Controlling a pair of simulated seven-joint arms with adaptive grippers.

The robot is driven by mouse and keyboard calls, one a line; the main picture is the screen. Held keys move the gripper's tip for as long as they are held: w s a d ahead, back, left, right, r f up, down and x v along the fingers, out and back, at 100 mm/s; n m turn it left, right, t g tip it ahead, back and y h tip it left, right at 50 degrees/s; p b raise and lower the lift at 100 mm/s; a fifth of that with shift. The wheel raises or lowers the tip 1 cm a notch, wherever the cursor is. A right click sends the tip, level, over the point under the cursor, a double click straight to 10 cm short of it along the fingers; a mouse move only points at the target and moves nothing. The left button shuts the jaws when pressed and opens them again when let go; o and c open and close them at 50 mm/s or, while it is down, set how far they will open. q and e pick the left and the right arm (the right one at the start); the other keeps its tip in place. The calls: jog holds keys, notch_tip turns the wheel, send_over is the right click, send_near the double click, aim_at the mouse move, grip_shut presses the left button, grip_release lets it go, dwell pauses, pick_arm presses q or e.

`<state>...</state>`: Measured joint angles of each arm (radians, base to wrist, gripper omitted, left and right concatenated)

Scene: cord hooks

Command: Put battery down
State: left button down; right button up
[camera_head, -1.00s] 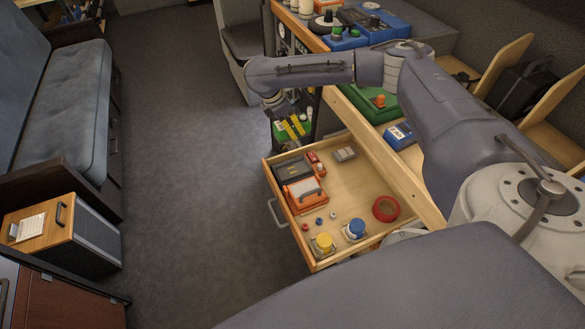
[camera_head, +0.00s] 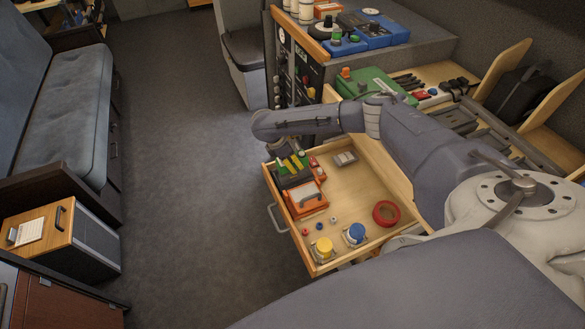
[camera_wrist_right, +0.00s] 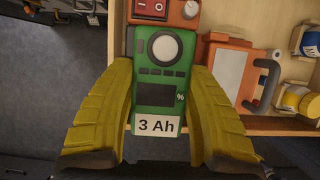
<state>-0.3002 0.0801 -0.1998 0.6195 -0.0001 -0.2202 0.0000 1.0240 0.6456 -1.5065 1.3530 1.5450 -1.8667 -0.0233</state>
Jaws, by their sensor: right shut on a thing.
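The battery (camera_wrist_right: 160,95) is a green block with a white dial and a "3 Ah" label. My right gripper (camera_head: 292,163) is shut on it, with a yellow finger on each side in the right wrist view. In the head view the battery (camera_head: 281,169) shows as a bit of green beneath the fingers, at the far left corner of the open drawer (camera_head: 352,197). It partly covers a dark item there. Whether it touches anything below cannot be told. My left gripper is not in view.
An orange case (camera_head: 305,197) lies just nearer in the drawer. A yellow knob (camera_head: 324,247), a blue knob (camera_head: 355,232), a red tape ring (camera_head: 384,213) and a grey block (camera_head: 345,158) are also inside. The drawer's middle floor is clear. A black panel cabinet (camera_head: 292,85) stands behind.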

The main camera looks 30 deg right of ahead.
jog(key=shift+f, duration=2.1)
jog(key=shift+f, duration=0.1)
jog(key=o, duration=1.5)
jog(key=v, duration=1.2)
